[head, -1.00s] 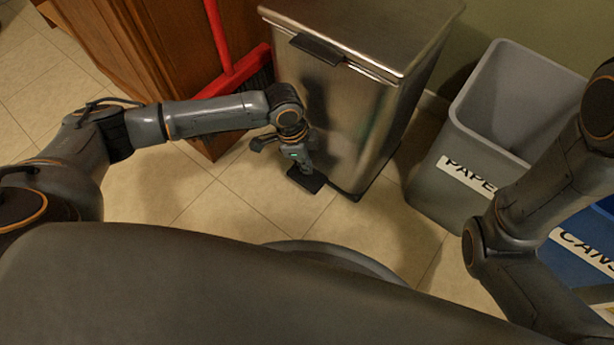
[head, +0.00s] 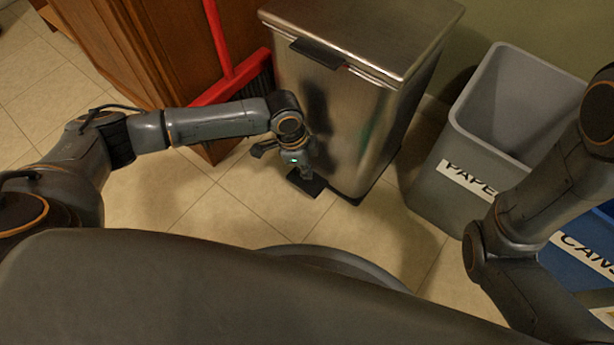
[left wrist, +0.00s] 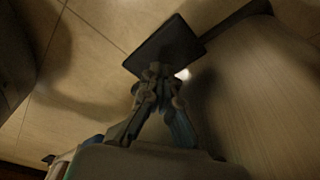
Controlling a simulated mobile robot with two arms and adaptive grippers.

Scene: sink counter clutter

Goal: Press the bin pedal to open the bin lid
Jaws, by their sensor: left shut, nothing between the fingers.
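The steel bin (head: 345,110) stands on the tiled floor with its flat lid (head: 365,30) closed. A black tab sticks out at the lid's front edge. The dark square pedal (head: 306,184) juts out low at the bin's front; it also shows in the left wrist view (left wrist: 165,48). My left gripper (head: 306,174) points down, shut and empty, right over the pedal. In the left wrist view its fingertips (left wrist: 158,70) overlap the pedal's near edge; I cannot tell whether they touch it. My right arm shows at the right, but its gripper is out of view.
A grey paper bin (head: 440,195) stands open to the right, with a blue cans bin (head: 575,262) beyond it. A red broom (head: 232,75) leans by the wooden cabinet (head: 150,50) at the left. Tiled floor (head: 230,210) is clear before the pedal.

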